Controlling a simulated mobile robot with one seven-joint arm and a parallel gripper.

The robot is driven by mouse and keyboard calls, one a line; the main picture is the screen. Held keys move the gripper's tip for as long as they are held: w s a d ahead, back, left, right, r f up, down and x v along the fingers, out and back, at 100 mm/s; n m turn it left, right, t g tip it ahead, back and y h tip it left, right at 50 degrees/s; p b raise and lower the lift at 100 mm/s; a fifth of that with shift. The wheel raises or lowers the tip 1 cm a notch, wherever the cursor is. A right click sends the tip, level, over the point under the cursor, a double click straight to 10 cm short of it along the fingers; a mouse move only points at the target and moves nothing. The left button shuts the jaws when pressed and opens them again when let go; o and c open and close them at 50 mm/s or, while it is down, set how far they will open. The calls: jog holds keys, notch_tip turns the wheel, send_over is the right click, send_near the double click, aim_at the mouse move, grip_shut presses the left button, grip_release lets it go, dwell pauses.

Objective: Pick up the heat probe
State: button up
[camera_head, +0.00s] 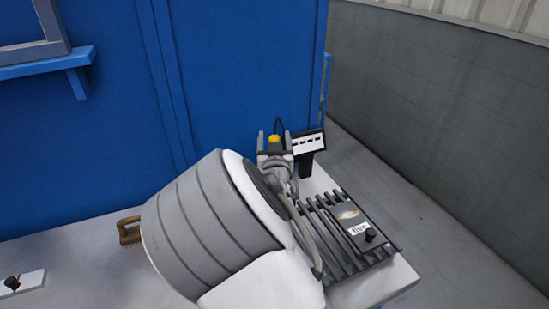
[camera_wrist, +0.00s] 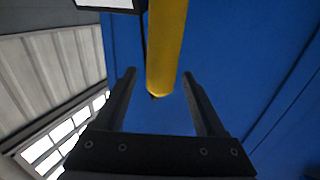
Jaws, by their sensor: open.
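The heat probe shows as a yellow rod in the wrist view (camera_wrist: 167,45), with a thin dark cable beside it. In the head view its yellow part (camera_head: 274,142) is small and sits between my fingers, with a dark cable above. My gripper (camera_head: 274,134) is open at the far end of the table. In the wrist view the fingers of my gripper (camera_wrist: 159,76) stand either side of the probe's lower end, with a gap on both sides. The rest of the probe in the head view is hidden by my gripper and arm.
A black device with a white panel (camera_head: 309,144) stands just right of my gripper. A dark slatted grill with a knob (camera_head: 350,222) lies nearer on the white table (camera_head: 383,290). A brown wooden item (camera_head: 129,231) is partly hidden left of my arm. A blue wall (camera_head: 235,80) rises behind.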

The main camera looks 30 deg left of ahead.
grip_shut()
dwell(1.3)
